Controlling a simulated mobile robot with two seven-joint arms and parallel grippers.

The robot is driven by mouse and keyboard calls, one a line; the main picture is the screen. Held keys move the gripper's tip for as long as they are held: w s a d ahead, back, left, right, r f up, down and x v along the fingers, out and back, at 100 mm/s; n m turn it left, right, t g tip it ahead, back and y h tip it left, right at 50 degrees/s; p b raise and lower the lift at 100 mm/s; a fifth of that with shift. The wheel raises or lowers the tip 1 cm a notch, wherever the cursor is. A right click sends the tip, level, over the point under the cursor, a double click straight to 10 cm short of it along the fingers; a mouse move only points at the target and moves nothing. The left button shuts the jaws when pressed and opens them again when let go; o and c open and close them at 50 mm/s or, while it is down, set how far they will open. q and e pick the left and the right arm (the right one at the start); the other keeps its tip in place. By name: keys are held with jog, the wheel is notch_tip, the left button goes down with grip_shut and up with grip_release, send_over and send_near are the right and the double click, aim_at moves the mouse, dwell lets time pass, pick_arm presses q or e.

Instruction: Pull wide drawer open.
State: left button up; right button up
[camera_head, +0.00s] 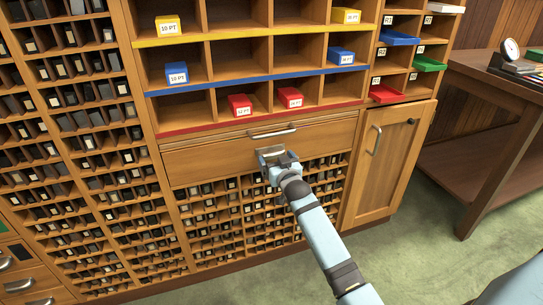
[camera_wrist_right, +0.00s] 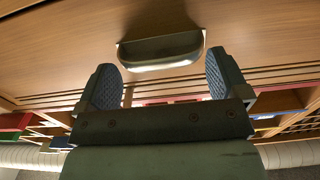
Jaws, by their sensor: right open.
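The wide drawer (camera_head: 205,163) is a long wooden front below the coloured shelves, and its face sits flush with the cabinet. In the right wrist view, the cup handle (camera_wrist_right: 160,50) sits on the wooden face, just beyond and between the fingertips. My right gripper (camera_wrist_right: 161,68) is open and empty, with one finger on each side of the handle and gaps between. My left gripper is not in view.
Small pigeonholes (camera_head: 215,218) fill the space below. A cabinet door (camera_head: 385,160) is at the right, with a wooden table (camera_head: 490,85) beyond. Green floor is clear in front.

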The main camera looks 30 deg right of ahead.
jog(key=shift+w+d, duration=0.1)
jog(key=shift+w, duration=0.3)
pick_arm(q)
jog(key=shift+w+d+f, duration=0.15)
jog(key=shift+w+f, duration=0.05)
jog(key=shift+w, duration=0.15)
